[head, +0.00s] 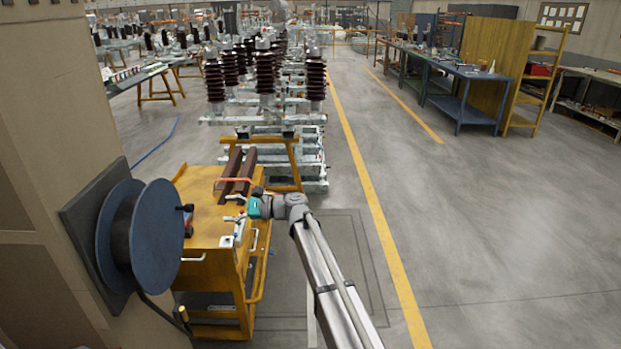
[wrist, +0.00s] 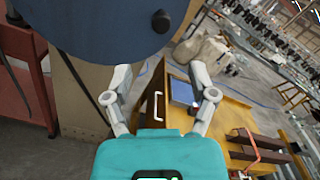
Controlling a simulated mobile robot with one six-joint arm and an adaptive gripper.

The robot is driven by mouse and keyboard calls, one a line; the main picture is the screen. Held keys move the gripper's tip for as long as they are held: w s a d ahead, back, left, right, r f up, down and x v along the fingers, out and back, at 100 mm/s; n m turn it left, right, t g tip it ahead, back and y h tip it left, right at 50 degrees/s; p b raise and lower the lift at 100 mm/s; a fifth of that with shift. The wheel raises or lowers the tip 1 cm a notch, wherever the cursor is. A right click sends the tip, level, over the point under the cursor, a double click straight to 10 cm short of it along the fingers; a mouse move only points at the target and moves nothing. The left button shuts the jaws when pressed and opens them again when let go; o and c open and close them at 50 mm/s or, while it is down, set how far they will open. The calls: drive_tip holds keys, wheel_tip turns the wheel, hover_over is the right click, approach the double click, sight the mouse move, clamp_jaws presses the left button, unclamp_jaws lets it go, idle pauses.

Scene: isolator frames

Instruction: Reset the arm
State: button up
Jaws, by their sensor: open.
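My arm extends from the bottom of the head view toward the yellow cart, and my gripper (head: 243,208) is over the cart's right part. In the wrist view my gripper (wrist: 160,78) shows its two grey fingers spread wide, with nothing between them. Behind the fingers are the yellow cart (wrist: 236,120) and a blue box (wrist: 182,92) on it. The large blue reel (wrist: 100,25) fills the top of the wrist view, close to the fingers; I cannot tell the exact gap.
The yellow cart (head: 205,222) carries brown bars (head: 238,170) and small tools. The blue reel (head: 155,235) is mounted on the wall at left. Frames with brown insulators (head: 265,85) stand behind the cart. A blue workbench (head: 470,95) is at back right. The floor (head: 480,220) at right is clear.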

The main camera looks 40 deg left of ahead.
drive_tip(key=shift+d, duration=0.1)
drive_tip(key=w+d+f+n+t+h, duration=0.15)
drive_tip(key=w+d+f+t, duration=0.35)
drive_tip(key=d, duration=0.9)
drive_tip(key=w+d+f+t+h, duration=0.15)
drive_tip(key=w+d+f, duration=0.4)
drive_tip(key=d, duration=0.85)
drive_tip(key=w+d+f+n+t+h, duration=0.1)
drive_tip(key=w+d+f+t+h, duration=0.15)
drive_tip(key=w+d, duration=0.8)
drive_tip(key=s+d+f+t+h, duration=0.1)
drive_tip(key=s+d+h, duration=0.1)
drive_tip(key=d, duration=1.3)
drive_tip(key=s+d+f+n+h, duration=0.1)
drive_tip(key=s+d, duration=0.4)
drive_tip(key=d, duration=1)
drive_tip(key=s+d+f+t+h, duration=0.1)
drive_tip(key=s+d+f+h, duration=0.2)
drive_tip(key=d, duration=1.3)
drive_tip(key=shift+s+f+t+h, duration=0.3)
drive_tip(key=shift+s+h, duration=0.2)
drive_tip(key=shift+h, duration=0.65)
drive_tip(key=shift+a+n, duration=0.1)
drive_tip(key=shift+n, duration=0.15)
drive_tip(key=shift+c, duration=1.1)
